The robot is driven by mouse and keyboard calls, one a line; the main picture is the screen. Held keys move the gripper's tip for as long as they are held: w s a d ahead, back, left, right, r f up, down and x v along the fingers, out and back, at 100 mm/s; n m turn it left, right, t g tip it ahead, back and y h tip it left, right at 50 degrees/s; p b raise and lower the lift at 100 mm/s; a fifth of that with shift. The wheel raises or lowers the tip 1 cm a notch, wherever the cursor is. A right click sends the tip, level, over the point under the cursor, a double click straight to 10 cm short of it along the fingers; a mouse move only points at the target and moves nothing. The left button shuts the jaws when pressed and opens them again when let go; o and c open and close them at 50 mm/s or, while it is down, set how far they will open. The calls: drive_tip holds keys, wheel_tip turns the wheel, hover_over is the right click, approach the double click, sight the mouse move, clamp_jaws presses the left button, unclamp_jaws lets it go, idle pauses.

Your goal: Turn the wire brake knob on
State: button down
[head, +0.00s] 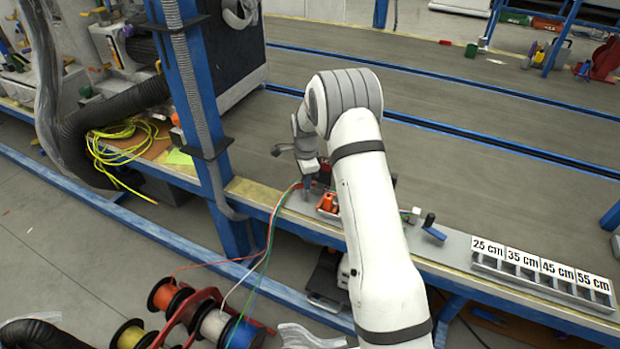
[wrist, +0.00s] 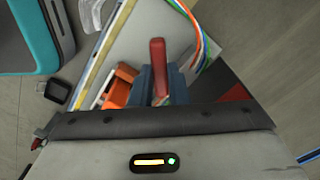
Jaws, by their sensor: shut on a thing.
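A red upright handle (wrist: 157,58), which I take to be the wire brake knob, stands between the fingers of my gripper (wrist: 160,84) in the wrist view. The blue-grey fingers are shut on its lower part, and its top sticks out past them. The exact contact is partly hidden by the dark edge of my wrist. In the head view my gripper (head: 306,192) is low over the bench edge, beside the wires and left of an orange part (head: 328,204). The knob cannot be made out clearly there.
Coloured wires (head: 270,232) run from spools (head: 213,325) up to the bench close to my gripper. A blue post (head: 195,110) stands to the left. A dark lever with a blue end (head: 432,227) and a length-marked bin rack (head: 540,272) are to the right.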

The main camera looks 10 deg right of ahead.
drive_tip(key=m, duration=0.4)
drive_tip(key=shift+s+a+f+m, duration=0.15)
drive_tip(key=shift+s+a+m, duration=0.05)
drive_tip(key=shift+s+m, duration=0.1)
drive_tip(key=shift+m+p, duration=0.3)
drive_tip(key=shift+m, duration=1.3)
drive_tip(key=shift+w+m, duration=0.1)
drive_tip(key=shift+m, duration=0.2)
drive_tip(key=c, duration=1.4)
unclamp_jaws()
drive_tip(key=shift+w, duration=0.1)
drive_tip(key=shift+r, duration=0.25)
wheel_tip(320, 180, up, 8)
drive_tip(key=shift+f+p, duration=0.25)
drive_tip(key=shift+p, duration=0.25)
